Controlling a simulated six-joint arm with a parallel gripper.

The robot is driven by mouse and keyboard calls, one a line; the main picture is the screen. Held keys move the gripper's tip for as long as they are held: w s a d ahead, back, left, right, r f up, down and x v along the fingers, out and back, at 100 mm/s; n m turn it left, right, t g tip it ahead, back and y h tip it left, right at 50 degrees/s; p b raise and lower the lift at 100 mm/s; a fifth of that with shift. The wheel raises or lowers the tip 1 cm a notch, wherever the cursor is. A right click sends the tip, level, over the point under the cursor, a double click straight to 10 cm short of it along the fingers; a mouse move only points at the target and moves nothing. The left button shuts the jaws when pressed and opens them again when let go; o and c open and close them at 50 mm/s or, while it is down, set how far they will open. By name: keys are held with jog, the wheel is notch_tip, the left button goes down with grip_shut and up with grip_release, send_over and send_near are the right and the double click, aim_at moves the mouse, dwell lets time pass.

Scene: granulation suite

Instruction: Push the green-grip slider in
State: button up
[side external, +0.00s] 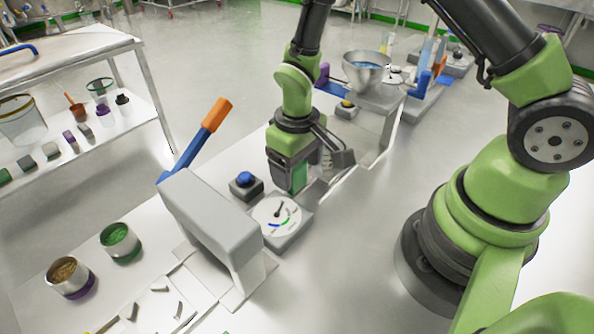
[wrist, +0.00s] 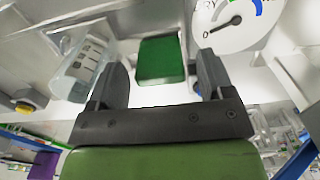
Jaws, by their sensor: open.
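The slider's green grip (wrist: 161,60) shows in the wrist view as a green block in the gap between my two fingers, near their tips. My gripper (wrist: 162,78) is open, with one dark finger on each side of the block and a visible space to each. I cannot tell whether anything touches it. In the side view my gripper (side external: 304,180) points down just behind the white dial gauge (side external: 278,218). A green patch shows between its fingers there; the rest of the slider is hidden.
A grey housing with a blue lever and orange handle (side external: 216,114) stands left of my gripper. A blue button (side external: 245,180) is beside the gauge. A clear graduated cylinder (wrist: 82,70) is close to my left finger. A steel bowl (side external: 366,70) stands behind.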

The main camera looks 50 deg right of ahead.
aim_at(336, 140)
jog(key=shift+f, duration=0.95)
jog(key=shift+c, duration=0.2)
jog(key=c, duration=1.2)
jog(key=d, duration=1.2)
jog(key=shift+d, duration=0.3)
jog(key=shift+w, duration=0.1)
jog(key=o, duration=1.2)
jog(key=shift+o, duration=0.2)
jog(key=shift+a, duration=0.1)
